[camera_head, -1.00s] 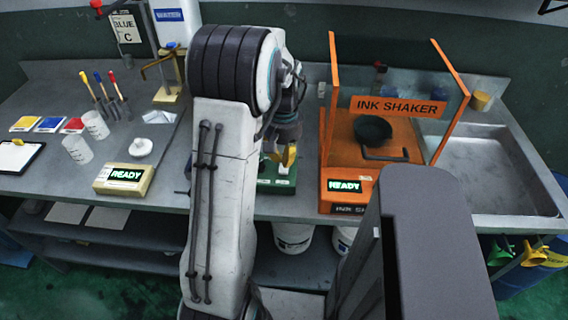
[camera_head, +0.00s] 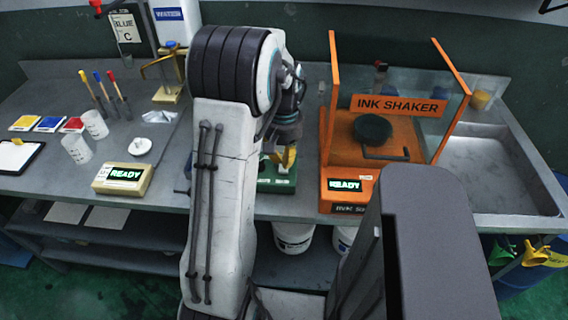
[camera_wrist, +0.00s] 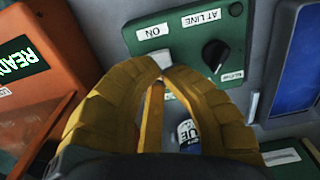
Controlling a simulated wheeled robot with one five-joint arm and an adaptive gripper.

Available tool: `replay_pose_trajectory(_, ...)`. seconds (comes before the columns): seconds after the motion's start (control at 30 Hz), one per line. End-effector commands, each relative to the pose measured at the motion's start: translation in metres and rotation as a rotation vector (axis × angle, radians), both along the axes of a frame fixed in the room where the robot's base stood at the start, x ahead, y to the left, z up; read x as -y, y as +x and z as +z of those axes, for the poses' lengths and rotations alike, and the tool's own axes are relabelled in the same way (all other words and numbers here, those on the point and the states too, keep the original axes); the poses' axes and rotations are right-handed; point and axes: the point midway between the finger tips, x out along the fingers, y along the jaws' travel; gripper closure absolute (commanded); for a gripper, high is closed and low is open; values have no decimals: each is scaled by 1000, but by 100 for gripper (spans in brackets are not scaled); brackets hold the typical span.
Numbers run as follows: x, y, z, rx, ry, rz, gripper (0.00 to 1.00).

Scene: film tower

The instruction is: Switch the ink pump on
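The ink pump is likely the green box, low beside the orange shaker in the head view (camera_head: 277,186), partly hidden by my arm. In the wrist view its green panel (camera_wrist: 188,36) carries an ON label (camera_wrist: 153,31), an AT LINE label and a black knob (camera_wrist: 215,54). My gripper (camera_wrist: 164,70) has its yellow fingers arched together, tips meeting over the panel edge below ON. A small pale piece (camera_wrist: 161,59) shows right at the tips, perhaps a switch; I cannot tell whether they touch or grip it. In the head view my gripper (camera_head: 287,157) is just above the green box.
The orange ink shaker (camera_head: 345,200) stands close on the right, its screen reading READY. A cream box (camera_head: 125,179) also reading READY is on the left bench. A blue-labelled container (camera_wrist: 188,136) shows beyond my fingers. The sink (camera_head: 490,175) is at far right.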

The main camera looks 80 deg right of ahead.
Motion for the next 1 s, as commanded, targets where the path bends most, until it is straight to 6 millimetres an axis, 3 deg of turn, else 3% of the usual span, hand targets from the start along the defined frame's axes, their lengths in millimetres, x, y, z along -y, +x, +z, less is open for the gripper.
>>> replay_pose_trajectory(1.0, 0, 0, -14, 0, 1, 0, 100)
